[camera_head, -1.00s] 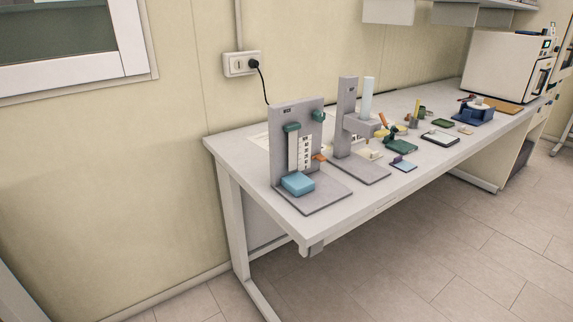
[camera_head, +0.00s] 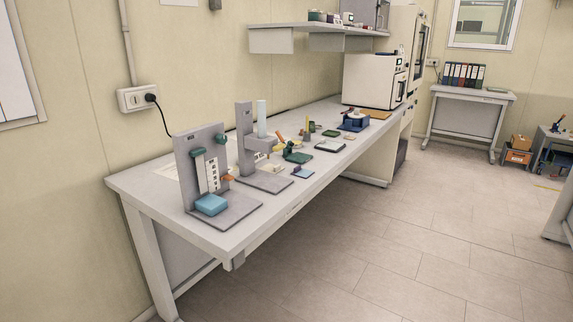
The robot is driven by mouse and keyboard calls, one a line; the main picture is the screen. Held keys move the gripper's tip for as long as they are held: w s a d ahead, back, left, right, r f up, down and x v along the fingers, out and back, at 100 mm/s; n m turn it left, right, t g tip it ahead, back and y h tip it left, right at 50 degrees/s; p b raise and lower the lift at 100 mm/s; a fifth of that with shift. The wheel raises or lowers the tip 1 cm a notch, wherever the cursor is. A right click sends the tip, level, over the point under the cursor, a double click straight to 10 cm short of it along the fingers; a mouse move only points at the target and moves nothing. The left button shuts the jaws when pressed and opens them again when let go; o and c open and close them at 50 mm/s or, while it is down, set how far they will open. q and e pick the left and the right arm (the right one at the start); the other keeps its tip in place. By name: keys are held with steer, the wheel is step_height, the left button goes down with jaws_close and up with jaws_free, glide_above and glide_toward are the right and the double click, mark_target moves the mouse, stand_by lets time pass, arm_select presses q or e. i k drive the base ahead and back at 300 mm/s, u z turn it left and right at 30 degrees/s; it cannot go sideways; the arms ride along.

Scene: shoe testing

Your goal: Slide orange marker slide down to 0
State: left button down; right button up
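The orange marker slide (camera_head: 228,178) is a small orange piece at the right edge of a white printed scale (camera_head: 212,177). The scale is on the upright plate of a grey test stand (camera_head: 183,165) at the near left end of the long bench. The marker sits near the lower part of the scale; its exact reading is too small to tell. A light blue block (camera_head: 211,205) lies on the stand's base below the scale. A teal clamp (camera_head: 197,152) and a teal knob (camera_head: 220,141) are higher on the plate. Neither of my grippers is in view.
The bench (camera_head: 122,184) runs along the wall. A second grey stand (camera_head: 243,130) with a pale cylinder is just right of the first. Small tools and trays lie farther along, then a white oven-like machine (camera_head: 370,80). The floor (camera_head: 400,235) in front is open.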

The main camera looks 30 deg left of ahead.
mark_target(227, 177)
steer(key=z, duration=0.4)
steer(key=i, duration=0.85)
steer(key=u, duration=0.65)
steer(key=i, duration=0.7)
steer(key=u, duration=0.85)
